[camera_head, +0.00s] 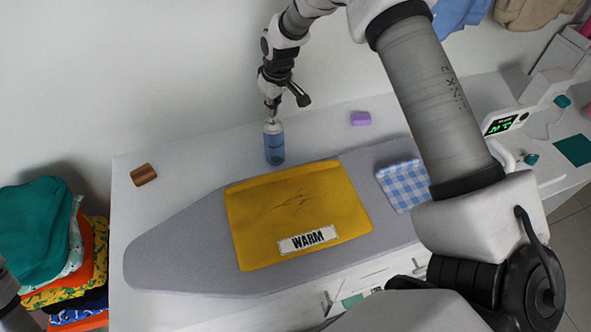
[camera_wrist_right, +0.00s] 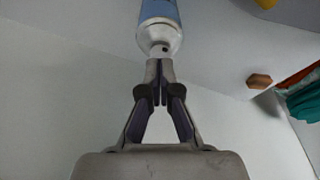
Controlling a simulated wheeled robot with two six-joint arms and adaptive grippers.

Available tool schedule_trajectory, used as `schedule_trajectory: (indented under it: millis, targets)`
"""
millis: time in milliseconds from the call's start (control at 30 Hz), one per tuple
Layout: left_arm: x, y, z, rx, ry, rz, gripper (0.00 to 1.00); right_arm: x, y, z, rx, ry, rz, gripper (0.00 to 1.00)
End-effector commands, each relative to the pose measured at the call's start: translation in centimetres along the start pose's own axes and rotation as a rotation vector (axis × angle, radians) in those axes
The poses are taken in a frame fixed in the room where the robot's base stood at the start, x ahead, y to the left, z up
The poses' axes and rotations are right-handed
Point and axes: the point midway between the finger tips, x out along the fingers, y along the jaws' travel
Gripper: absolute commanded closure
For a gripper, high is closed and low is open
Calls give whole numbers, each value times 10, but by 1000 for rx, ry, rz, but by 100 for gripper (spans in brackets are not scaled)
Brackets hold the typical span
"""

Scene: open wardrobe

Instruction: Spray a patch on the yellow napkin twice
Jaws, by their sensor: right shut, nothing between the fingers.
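The yellow napkin (camera_head: 298,214) lies flat on the grey ironing board, with dark crease-like lines in its middle and a "WARM" label (camera_head: 307,240) near its front edge. A blue spray bottle (camera_head: 274,147) with a white top stands upright behind the napkin's back edge. My right gripper (camera_head: 271,108) is right above the bottle's top, pointing down, shut and empty. In the right wrist view the closed fingertips (camera_wrist_right: 160,66) are at the bottle's white top (camera_wrist_right: 160,38); whether they touch it I cannot tell. My left gripper is out of view.
A blue checked cloth (camera_head: 402,184) lies right of the napkin. A purple block (camera_head: 361,118) and a brown block (camera_head: 144,175) lie on the table. Folded clothes (camera_head: 40,225) are stacked at left. A device with a green display (camera_head: 502,125) stands at right.

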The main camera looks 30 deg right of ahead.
Motion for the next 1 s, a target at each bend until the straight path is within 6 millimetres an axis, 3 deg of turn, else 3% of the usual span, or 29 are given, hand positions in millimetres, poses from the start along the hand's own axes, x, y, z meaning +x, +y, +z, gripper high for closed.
schedule_trajectory:
  millis: [267,467,733,1000]
  targets:
    - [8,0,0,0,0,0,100,13,0,3,0,0,0,100]
    - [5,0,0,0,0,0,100,10,0,2,0,0,0,100]
    - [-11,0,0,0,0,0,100,-11,0,-2,0,0,0,100]
    - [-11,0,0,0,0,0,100,-12,0,-2,0,0,0,100]
